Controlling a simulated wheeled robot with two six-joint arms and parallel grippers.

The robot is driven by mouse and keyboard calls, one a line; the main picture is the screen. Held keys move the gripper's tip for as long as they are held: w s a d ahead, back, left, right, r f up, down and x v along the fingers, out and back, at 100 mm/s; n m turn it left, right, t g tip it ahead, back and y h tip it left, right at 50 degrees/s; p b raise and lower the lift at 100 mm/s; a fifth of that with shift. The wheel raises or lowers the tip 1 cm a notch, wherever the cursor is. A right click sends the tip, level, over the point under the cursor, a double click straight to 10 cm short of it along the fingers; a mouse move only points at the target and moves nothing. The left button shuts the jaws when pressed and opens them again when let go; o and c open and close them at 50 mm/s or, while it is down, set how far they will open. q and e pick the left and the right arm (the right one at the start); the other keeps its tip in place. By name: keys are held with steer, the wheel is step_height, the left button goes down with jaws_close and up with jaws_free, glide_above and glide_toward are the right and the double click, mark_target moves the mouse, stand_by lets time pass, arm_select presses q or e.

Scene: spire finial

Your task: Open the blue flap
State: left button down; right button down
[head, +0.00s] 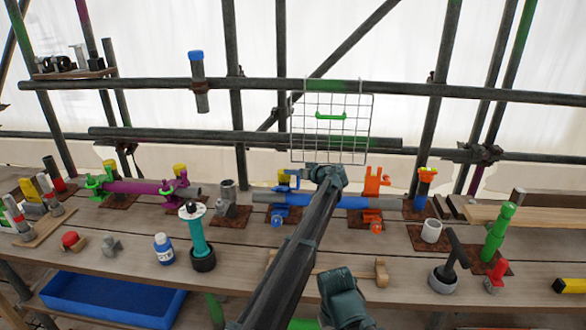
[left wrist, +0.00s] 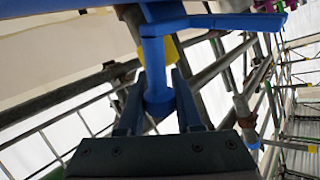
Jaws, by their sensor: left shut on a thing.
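The blue flap is part of a blue clamp (head: 279,198) on the horizontal pipe at the middle of the bench in the head view. My left gripper (head: 303,181) is at its upper right side, its wrist partly hiding the clamp. In the left wrist view the fingers (left wrist: 159,108) stand on either side of a blue stem (left wrist: 155,68) and are shut on it. A long blue arm (left wrist: 225,20) reaches right from the stem's top. How far the flap is swung cannot be told.
An orange clamp (head: 376,184) sits on the same pipe to the right. A wire grid (head: 331,142) hangs behind. A blue tray (head: 108,299) lies below.

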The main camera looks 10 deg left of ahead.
arm_select(q)
steer(key=shift+w+f+m+g+p, duration=0.1)
steer(key=shift+w+m+g+p, duration=0.3)
steer(key=shift+g+p, duration=0.2)
arm_select(e)
steer(key=shift+r, duration=0.8)
